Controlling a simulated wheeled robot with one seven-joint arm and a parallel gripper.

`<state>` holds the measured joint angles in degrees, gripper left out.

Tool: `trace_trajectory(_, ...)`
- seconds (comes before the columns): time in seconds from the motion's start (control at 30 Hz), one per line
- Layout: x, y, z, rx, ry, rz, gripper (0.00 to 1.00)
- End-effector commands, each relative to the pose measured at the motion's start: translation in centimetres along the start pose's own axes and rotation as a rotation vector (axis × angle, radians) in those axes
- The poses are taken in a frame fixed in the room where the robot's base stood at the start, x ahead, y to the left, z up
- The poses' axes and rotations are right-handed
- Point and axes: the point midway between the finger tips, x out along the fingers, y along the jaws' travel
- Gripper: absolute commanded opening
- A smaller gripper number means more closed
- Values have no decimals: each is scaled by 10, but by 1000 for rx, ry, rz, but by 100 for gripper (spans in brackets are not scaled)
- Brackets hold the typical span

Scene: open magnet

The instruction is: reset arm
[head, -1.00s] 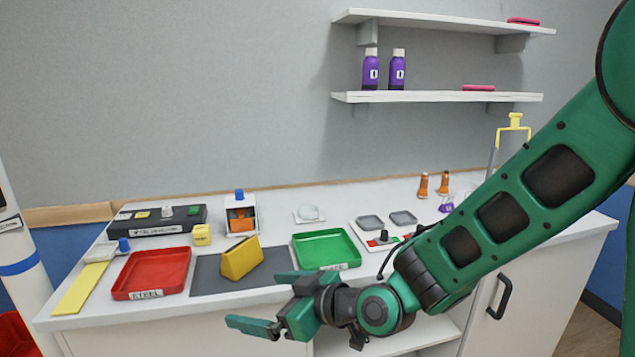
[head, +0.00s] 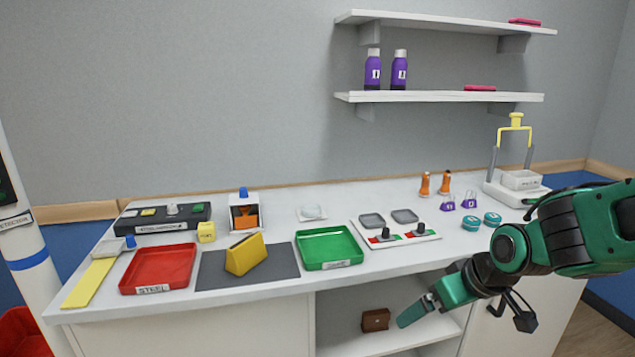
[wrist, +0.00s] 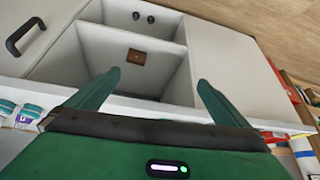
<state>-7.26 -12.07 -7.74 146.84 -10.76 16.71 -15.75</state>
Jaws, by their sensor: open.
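My gripper (head: 428,300) is at the lower right in the head view, in front of the counter and below its top edge. In the wrist view my gripper (wrist: 152,92) shows its two green fingers wide apart with nothing between them. Beyond the fingers is an open cabinet compartment with a small brown box (wrist: 137,57) inside. The same brown box (head: 375,320) sits on the cabinet shelf in the head view, left of my gripper and apart from it.
The counter holds a red tray (head: 158,268), a yellow wedge (head: 245,254) on a dark mat (head: 210,274), a green tray (head: 329,247), a switch panel (head: 397,236) and teal round containers (head: 472,222). A yellow-handled device (head: 516,178) stands at the back right. Wall shelves (head: 440,97) hang above.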

Motion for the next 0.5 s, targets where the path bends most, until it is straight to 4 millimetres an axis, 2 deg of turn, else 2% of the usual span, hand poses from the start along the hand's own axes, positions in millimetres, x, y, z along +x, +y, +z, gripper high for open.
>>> trace_trajectory(0.03,-15,24,19,79,-46,43,100)
trace_trajectory(0.1,-36,50,50,198,-123,95,100)
trace_trajectory(0.2,-70,77,98,381,-228,159,100)
trace_trajectory(0.3,-103,90,143,566,-321,208,100)
trace_trajectory(0.4,-130,91,179,723,-393,237,100)
trace_trajectory(0.5,-148,88,202,833,-441,250,100)
